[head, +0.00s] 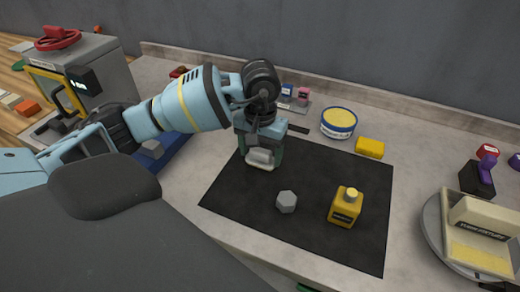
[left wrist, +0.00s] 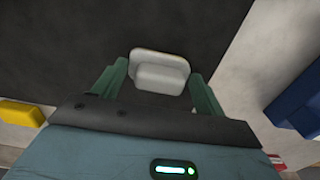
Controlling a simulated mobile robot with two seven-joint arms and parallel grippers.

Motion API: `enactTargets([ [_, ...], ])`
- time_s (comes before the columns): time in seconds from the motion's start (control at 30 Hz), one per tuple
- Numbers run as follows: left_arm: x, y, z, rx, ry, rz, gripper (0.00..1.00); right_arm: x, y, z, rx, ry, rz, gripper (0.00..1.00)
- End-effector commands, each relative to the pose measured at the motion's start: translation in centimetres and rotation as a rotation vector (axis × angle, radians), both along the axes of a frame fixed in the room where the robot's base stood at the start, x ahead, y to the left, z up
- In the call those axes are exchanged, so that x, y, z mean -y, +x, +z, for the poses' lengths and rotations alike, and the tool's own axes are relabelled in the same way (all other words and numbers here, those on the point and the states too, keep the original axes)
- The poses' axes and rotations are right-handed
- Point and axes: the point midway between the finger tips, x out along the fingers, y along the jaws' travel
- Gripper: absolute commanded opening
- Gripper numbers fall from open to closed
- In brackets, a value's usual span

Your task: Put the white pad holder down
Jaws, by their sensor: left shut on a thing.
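The white pad holder (head: 260,158) is a small pale block with a rounded grip on a flat base. My left gripper (head: 263,152) is shut on it, over the upper left part of the black mat (head: 320,181). In the left wrist view, the white pad holder (left wrist: 160,72) sits between the two green fingers of my left gripper (left wrist: 158,80), with the dark mat behind it. I cannot tell whether its base touches the mat. My right gripper is not in view.
A grey hexagonal piece (head: 287,202) and a yellow bottle (head: 345,206) stand on the mat. A round yellow-topped tin (head: 338,123) and a yellow block (head: 370,148) are behind it. A turntable (head: 434,235) is at right. The mat's middle has free room.

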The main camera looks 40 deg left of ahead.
Motion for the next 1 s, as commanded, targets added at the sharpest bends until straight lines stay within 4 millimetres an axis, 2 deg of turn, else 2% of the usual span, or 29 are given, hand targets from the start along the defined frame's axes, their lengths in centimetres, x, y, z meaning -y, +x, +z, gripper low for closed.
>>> enactTargets([
  [0.3, 0.0, 0.0, -0.5, -0.002, 0.0, 0.0, 0.54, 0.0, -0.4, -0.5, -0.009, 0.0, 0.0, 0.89],
  [0.33, 0.0, 0.0, -0.5, -0.002, 0.0, 0.0, 0.73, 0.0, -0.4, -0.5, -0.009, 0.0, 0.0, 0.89],
  [0.5, 0.0, 0.0, -0.3, -0.001, 0.0, 0.0, 0.94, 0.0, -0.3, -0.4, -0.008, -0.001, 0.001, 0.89],
  [0.8, 0.0, 0.0, -0.1, 0.0, -0.001, 0.0, 0.94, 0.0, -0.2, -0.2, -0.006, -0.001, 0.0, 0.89],
  [1.0, 0.0, 0.1, 1.9, 0.004, -0.002, 0.0, 0.94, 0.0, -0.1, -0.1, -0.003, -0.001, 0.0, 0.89],
])
